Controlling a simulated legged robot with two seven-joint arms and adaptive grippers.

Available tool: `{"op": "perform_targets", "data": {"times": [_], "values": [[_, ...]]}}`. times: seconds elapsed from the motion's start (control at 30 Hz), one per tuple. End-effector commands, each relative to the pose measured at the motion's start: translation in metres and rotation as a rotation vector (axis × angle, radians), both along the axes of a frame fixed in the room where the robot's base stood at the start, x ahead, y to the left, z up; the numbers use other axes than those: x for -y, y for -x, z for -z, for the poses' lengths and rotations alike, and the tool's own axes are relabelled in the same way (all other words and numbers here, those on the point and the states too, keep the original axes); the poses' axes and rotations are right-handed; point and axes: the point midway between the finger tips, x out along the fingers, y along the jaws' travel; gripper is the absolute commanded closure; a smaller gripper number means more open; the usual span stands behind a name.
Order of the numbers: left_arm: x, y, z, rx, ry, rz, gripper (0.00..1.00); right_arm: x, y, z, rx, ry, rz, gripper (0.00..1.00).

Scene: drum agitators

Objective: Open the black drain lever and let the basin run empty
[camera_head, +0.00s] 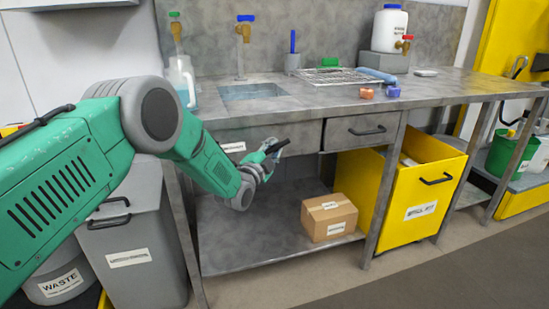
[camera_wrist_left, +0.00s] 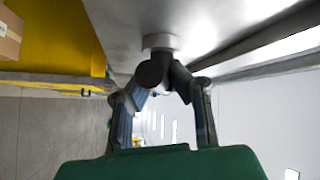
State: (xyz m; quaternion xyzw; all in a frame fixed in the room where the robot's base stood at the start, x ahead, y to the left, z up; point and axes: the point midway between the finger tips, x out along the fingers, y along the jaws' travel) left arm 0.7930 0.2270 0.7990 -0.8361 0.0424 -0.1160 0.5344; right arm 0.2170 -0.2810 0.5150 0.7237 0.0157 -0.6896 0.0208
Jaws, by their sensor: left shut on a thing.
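The basin (camera_head: 252,92) is sunk in the steel bench top, with bluish water showing in it. The black drain lever (camera_head: 278,145) sticks out under the bench, below the basin. My left gripper (camera_head: 268,158) reaches in under the bench front and is shut on the lever. In the left wrist view, the lever's round black end (camera_wrist_left: 153,70) sits between the fingertips of my left gripper (camera_wrist_left: 165,78), below a pale round fitting (camera_wrist_left: 160,42) on the underside. The rest of the lever is hidden there. My right gripper is not in view.
Bench drawers (camera_head: 361,130) sit close to the right of my gripper. A cardboard box (camera_head: 328,217) stands on the lower shelf (camera_head: 225,250), which is otherwise bare. A yellow bin (camera_head: 425,195) stands to the right, and a grey bin (camera_head: 135,260) at the left.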

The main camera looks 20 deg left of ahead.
Motion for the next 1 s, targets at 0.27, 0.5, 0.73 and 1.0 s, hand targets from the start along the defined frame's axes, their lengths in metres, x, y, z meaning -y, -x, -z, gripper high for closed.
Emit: {"op": "perform_targets", "data": {"times": [0.27,0.5,0.73,1.0], "values": [[0.004,0.002,0.012,0.138,0.217,0.007,1.0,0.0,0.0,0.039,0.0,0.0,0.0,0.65],[0.005,0.002,0.013,0.265,0.407,0.006,1.0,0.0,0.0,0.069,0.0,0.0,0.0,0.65],[0.006,0.002,0.014,0.385,0.588,0.005,1.0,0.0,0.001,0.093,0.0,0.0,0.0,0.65],[0.006,0.002,0.01,0.515,0.779,0.005,1.0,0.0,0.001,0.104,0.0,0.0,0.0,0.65]]}}
